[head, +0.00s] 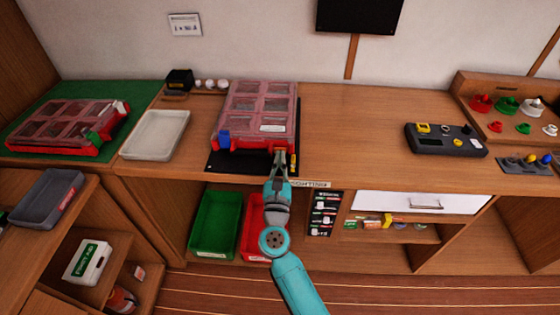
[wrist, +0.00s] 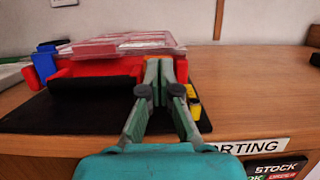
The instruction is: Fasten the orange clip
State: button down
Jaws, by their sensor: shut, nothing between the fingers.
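A red case (head: 215,140) with a clear, compartmented lid (head: 262,100) lies on a black mat (head: 225,163) on the bench. Its lid looks down in the head view. A blue clip (head: 224,138) sits at the case's front left corner; it also shows in the wrist view (wrist: 46,47). In the wrist view the fingertips (wrist: 159,68) overlap the case front; contact cannot be told.
A small yellow and black object (head: 293,163) lies on the mat just right of my gripper. A white tray (head: 155,135) is left of the case. Another red case (head: 70,125) lies on a green mat. The bench right of the case is clear up to a dark box (head: 445,140).

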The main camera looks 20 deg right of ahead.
aim_at(281, 139)
jog(key=shift+r, duration=0.15)
jog(key=shift+w+d+r, duration=0.15)
jog(key=shift+w+r, duration=0.1)
jog(key=shift+r, duration=0.25)
jog(key=shift+w+d+r, duration=0.25)
jog(key=shift+w+r, duration=0.45)
jog(key=shift+r, duration=0.15)
jog(key=shift+r+x, duration=0.15)
jog(key=shift+x, duration=0.55)
jog(key=shift+r+x, duration=0.15)
jog(key=shift+x, duration=0.55)
jog(key=shift+s, duration=0.15)
